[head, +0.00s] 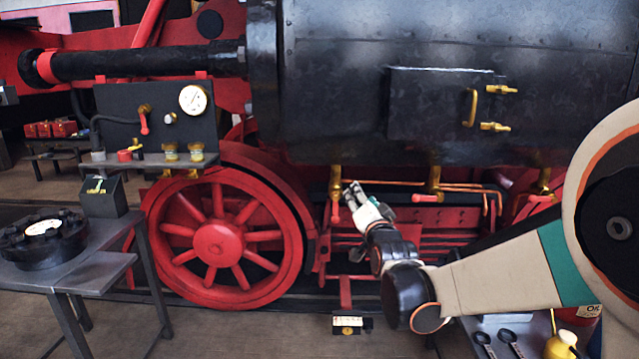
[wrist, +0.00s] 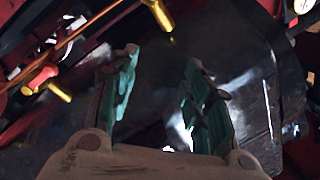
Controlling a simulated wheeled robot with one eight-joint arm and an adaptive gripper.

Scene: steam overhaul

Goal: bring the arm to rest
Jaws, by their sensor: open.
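My gripper (head: 352,194) is at the end of my arm, which reaches in from the right in the head view. It hangs in front of the locomotive's lower side, close to a brass valve with a red handle (head: 335,212) below the black boiler. In the wrist view my gripper (wrist: 165,88) shows two green-padded fingers spread apart with nothing between them. Dark, blurred machinery lies beyond the fingers. A red-handled brass valve (wrist: 42,78) is at the left of the wrist view, apart from the fingers. Whether the gripper touches anything in the head view cannot be told.
The black boiler (head: 340,100) with its hatch (head: 440,105) is above my gripper. A red wheel (head: 222,240) is to its left. A gauge panel (head: 160,120) and a table (head: 100,240) stand further left. A low bench (head: 510,325) with tools is at bottom right.

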